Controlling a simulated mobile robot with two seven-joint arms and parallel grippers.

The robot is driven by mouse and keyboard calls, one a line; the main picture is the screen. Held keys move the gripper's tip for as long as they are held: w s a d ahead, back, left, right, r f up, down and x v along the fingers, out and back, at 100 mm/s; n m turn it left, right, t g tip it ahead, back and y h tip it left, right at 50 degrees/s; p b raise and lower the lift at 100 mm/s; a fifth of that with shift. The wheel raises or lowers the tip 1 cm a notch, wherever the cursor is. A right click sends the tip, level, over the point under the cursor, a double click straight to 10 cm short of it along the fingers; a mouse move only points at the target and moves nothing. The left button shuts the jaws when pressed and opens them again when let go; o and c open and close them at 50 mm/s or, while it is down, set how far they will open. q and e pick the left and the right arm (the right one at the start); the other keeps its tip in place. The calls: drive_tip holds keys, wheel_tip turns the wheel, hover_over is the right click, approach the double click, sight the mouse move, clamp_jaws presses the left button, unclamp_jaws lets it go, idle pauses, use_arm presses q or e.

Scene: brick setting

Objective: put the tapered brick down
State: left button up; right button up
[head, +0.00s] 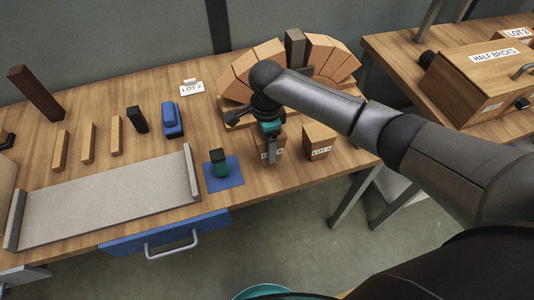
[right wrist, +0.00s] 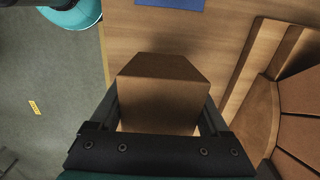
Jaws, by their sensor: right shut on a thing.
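The tapered brick (right wrist: 163,98) is a brown block in the right wrist view, with slanting sides narrowing its far face. My right gripper (right wrist: 162,108) is shut on it, with one dark finger along each side. In the head view my right gripper (head: 270,145) points down over the front right of the table, left of a labelled wooden block (head: 320,139). A light-brown block with a partly covered label shows behind its finger there. I cannot tell whether the held brick touches the table. My left gripper is not in view.
A blue mat (head: 229,180) with a dark green-topped object (head: 219,163) lies left of my gripper. A fan of bricks (head: 325,55) stands behind. A grey tray (head: 105,205), thin wooden strips (head: 88,143) and a blue tool (head: 172,121) are farther left. The table's front edge is close.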

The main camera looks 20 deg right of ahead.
drive_tip(key=shift+f+b, duration=0.55)
drive_tip(key=shift+f, duration=1.5)
drive_tip(key=shift+f, duration=0.1)
drive_tip(key=o, duration=1.6)
drive_tip(key=shift+f, duration=0.1)
drive_tip(key=shift+c, duration=0.2)
wheel_tip(320, 180, up, 12)
drive_tip(key=p, duration=0.3)
drive_tip(key=shift+r, duration=0.2)
